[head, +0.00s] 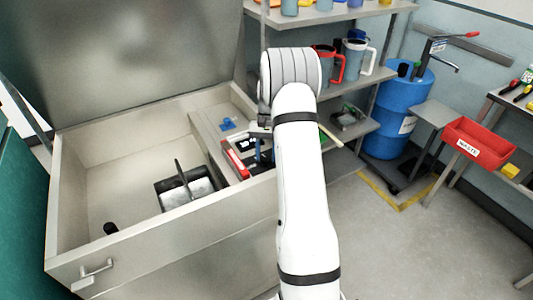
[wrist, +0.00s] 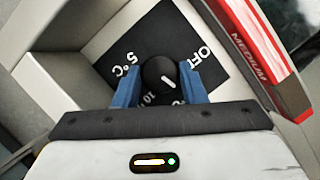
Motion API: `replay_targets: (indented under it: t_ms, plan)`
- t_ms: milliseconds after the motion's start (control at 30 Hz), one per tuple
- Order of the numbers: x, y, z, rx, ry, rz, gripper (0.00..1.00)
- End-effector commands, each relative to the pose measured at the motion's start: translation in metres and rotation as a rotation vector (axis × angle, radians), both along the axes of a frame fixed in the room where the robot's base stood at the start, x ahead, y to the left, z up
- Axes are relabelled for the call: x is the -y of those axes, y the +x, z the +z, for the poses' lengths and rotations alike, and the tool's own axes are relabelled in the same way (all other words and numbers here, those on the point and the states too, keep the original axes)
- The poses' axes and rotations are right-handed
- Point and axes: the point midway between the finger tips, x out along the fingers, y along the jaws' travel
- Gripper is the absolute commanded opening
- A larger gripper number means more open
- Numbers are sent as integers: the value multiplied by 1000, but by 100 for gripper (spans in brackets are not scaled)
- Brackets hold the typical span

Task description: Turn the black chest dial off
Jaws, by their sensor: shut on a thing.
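The black dial (wrist: 157,74) is round, on a black plate (wrist: 150,38) with white markings, in the wrist view. "5°C" is at its left, "OFF" at its upper right, and partly covered "10" and "°C" markings below. A short white line on the dial slants to the lower right from near its middle. My gripper (wrist: 161,73) is shut on the dial, one blue finger on each side. In the head view my gripper (head: 263,150) is over the right end of the open chest (head: 150,240), and my arm hides the dial.
A red-edged box marked "MEDIUM" (wrist: 262,55) stands close right of the dial in the wrist view. The chest lid (head: 120,50) is raised. A shelf rack with mugs (head: 355,52) stands behind my arm.

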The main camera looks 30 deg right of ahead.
Motion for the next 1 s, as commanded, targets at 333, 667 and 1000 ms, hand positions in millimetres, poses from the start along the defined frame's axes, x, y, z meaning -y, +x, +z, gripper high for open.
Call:
replay_targets:
  t_ms: [333,667,1000]
  plan:
    - [-4,1,0,0,1,330,15]
    - [-5,1,0,0,0,640,15]
    - [-6,1,0,1,1,893,15]
